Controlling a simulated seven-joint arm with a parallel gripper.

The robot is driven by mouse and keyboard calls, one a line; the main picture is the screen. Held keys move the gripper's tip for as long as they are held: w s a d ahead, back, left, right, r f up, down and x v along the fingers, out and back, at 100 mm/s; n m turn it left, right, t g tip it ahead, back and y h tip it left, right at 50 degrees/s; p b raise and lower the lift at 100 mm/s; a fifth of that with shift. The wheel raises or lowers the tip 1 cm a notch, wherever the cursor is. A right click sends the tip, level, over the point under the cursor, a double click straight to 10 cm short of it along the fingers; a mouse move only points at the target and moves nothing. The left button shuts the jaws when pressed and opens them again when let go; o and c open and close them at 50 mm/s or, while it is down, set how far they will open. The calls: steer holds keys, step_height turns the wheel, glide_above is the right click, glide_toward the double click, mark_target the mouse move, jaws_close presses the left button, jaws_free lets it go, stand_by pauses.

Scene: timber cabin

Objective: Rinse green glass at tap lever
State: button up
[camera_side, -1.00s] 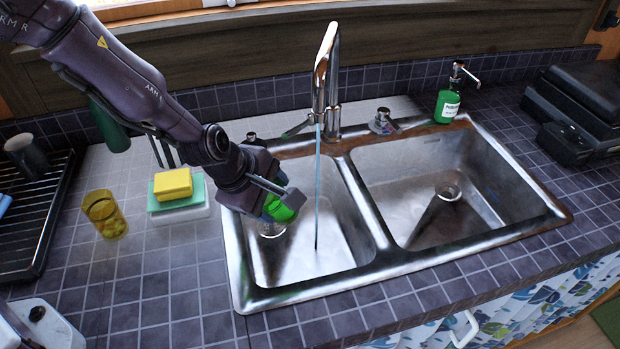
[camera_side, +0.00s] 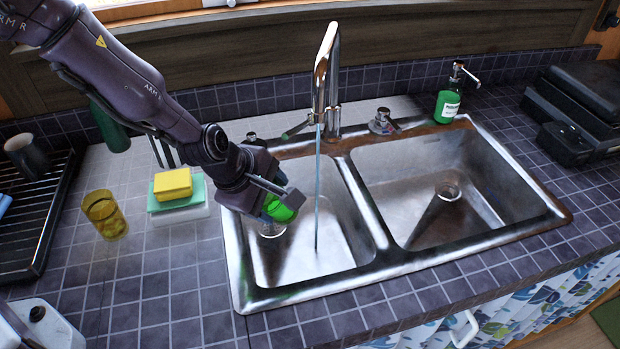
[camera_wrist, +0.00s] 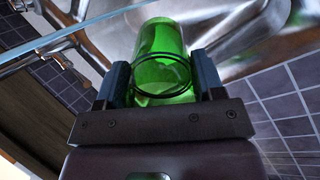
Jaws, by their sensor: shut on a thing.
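My gripper (camera_side: 270,202) is shut on the green glass (camera_side: 284,207) and holds it over the left basin, left of the stream. The wrist view shows the green glass (camera_wrist: 161,55) between the two fingers of my gripper (camera_wrist: 163,82). The tap (camera_side: 326,80) stands behind the basins. A thin stream of water (camera_side: 317,185) falls from it into the left basin, apart from the glass in the side view. The tap lever (camera_side: 296,130) is at the left of the tap base. The double sink (camera_side: 372,225) is steel.
A yellow sponge (camera_side: 172,184) lies on a green pad left of the sink, near an amber glass (camera_side: 104,214). A dark drying rack (camera_side: 30,230) is at far left. A green soap bottle (camera_side: 447,105) stands behind the right basin, which is empty.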

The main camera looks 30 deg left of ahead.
steer(key=s+a+r, duration=0.2)
steer(key=s+r, duration=0.2)
steer(key=shift+s, duration=0.25)
stand_by(0.8)
